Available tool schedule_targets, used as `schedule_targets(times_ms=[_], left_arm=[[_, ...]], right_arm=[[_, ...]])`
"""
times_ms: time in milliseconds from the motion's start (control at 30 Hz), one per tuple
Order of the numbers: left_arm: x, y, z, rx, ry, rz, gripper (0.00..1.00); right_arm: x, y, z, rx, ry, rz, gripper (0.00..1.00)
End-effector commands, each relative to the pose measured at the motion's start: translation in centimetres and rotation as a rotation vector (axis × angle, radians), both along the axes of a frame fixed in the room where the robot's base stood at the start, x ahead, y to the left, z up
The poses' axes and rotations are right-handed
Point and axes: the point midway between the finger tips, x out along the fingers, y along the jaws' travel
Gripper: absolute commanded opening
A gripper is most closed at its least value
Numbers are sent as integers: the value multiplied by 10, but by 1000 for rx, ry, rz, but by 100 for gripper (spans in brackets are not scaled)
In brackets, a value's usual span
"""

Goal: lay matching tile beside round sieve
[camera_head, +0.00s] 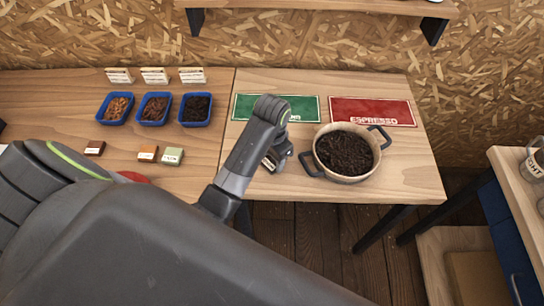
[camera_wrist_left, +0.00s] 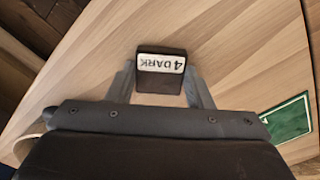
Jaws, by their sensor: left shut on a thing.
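The round sieve (camera_head: 318,158), a pale pan with two dark handles full of very dark beans, stands on the right table. My left gripper (camera_head: 274,164) is just left of it, pointing down, and mostly hides what it holds. In the left wrist view its fingers are shut on a dark tile (camera_wrist_left: 162,82) with a white label reading "4 DARK". I cannot tell whether the tile touches the table. Three other tiles lie on the left table: dark brown (camera_head: 95,148), orange (camera_head: 148,153) and pale green (camera_head: 172,156). My right gripper is not in view.
Three blue trays of beans (camera_head: 195,123) stand on the left table before small cards (camera_head: 192,75). A green mat (camera_head: 244,108) and a red "ESPRESSO" mat (camera_head: 372,111) lie behind the sieve. The wood right of the sieve is clear. A side bench with a mug (camera_head: 533,165) stands far right.

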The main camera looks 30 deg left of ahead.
Motion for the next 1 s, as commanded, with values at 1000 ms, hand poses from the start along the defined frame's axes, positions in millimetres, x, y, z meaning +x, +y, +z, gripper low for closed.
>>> schedule_targets(times_ms=[1000], left_arm=[[0,0,53,1,0,0,68]], right_arm=[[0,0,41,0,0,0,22]])
